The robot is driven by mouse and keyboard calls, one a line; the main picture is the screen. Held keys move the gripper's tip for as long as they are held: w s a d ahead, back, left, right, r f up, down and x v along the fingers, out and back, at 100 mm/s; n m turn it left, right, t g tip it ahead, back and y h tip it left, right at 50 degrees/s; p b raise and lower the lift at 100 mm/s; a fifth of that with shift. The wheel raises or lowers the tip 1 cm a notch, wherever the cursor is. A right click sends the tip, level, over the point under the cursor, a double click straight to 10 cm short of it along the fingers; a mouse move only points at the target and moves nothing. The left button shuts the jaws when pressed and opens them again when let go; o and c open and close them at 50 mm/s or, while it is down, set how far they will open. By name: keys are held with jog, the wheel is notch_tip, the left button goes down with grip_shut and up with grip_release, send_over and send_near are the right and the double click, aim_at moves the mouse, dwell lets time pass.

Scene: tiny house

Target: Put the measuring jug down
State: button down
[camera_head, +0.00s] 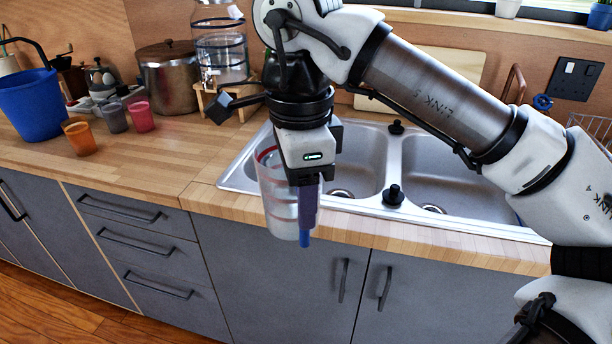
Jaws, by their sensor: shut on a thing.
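The measuring jug (281,205) is a clear, see-through container with red markings near its top. It hangs roughly upright in front of the sink, over the counter's front edge in the picture. My gripper (307,215) points down and is shut on the jug at its right side. The gripper's body hides part of the jug's upper right. Whether the jug's base touches anything cannot be told, but it appears to be in the air.
A double sink (367,150) lies behind the jug. The wooden counter (190,155) has free room to the left. Orange (80,138), grey (114,117) and pink (141,116) cups, a blue bucket (34,106), a pot (168,80) and a glass dispenser (221,55) stand there.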

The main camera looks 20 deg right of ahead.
jog(key=w+a+f+n, duration=0.4)
jog(key=f+n, duration=0.2)
jog(key=f, duration=1.2)
jog(key=w+a+f+n, duration=0.4)
jog(key=w+f+n, duration=0.1)
jog(key=f, duration=1.4)
jog(key=w+a+f+n, duration=0.4)
jog(key=f+n, duration=0.4)
jog(key=f, duration=1)
jog(key=shift+w+f, duration=0.4)
jog(key=shift+w, duration=0.15)
